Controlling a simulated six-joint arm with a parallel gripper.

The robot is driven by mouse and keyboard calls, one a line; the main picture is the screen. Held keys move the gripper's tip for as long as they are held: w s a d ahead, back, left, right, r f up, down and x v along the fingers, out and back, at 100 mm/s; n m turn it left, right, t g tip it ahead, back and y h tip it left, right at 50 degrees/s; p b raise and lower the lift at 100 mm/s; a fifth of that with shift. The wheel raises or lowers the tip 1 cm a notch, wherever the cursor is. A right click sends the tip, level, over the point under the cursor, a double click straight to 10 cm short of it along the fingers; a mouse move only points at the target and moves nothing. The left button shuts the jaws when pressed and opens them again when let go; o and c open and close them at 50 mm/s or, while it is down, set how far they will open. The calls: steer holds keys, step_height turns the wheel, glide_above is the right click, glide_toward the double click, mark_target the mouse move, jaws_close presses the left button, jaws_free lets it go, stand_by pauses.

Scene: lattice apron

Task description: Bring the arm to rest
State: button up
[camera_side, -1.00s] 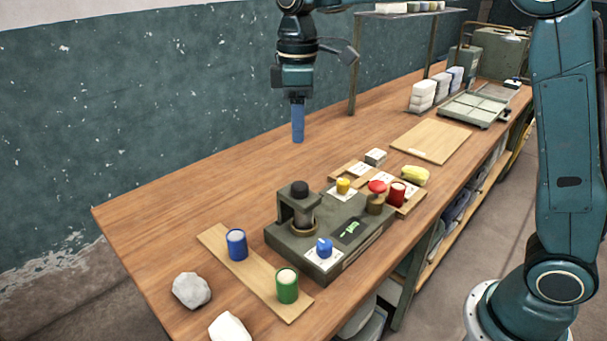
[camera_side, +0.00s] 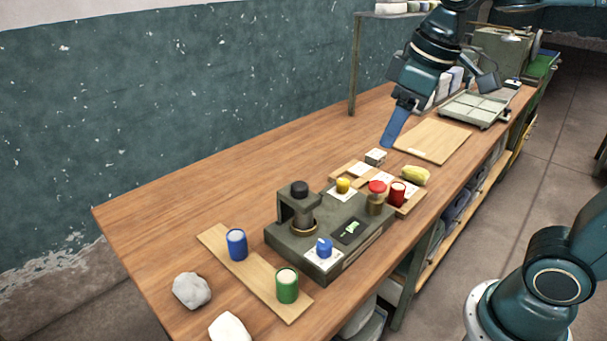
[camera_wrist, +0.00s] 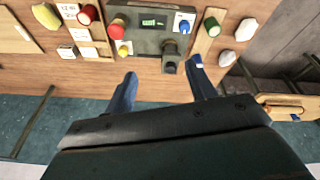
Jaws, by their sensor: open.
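My gripper (camera_side: 394,127) is above the workbench in the side view, tilted, with its blue fingers pointing down and left near the wooden board (camera_side: 432,140). In the wrist view my gripper (camera_wrist: 163,78) has its two blue fingers well apart, with nothing between them. The wooden workbench (camera_side: 190,180) runs along the wall. The grey-green device (camera_side: 322,262) stands on it, apart from the fingers, and also shows at the top of the wrist view (camera_wrist: 147,42).
A blue cup (camera_side: 237,245) and a green cup (camera_side: 287,286) stand on a wooden strip. A red cup (camera_side: 397,192), a yellow lump (camera_side: 415,176) and pale rocks (camera_side: 191,290) are around the device. A shelf post (camera_side: 355,65) stands behind. The bench's back left is bare.

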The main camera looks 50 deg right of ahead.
steer(key=s+d+f+m+t, duration=0.1)
steer(key=s+f, duration=0.4)
steer(key=s, duration=0.5)
steer(key=m+t, duration=0.1)
steer(key=m, duration=0.1)
steer(key=shift+d+m, duration=0.3)
steer(key=shift+d, duration=0.1)
stand_by(0.8)
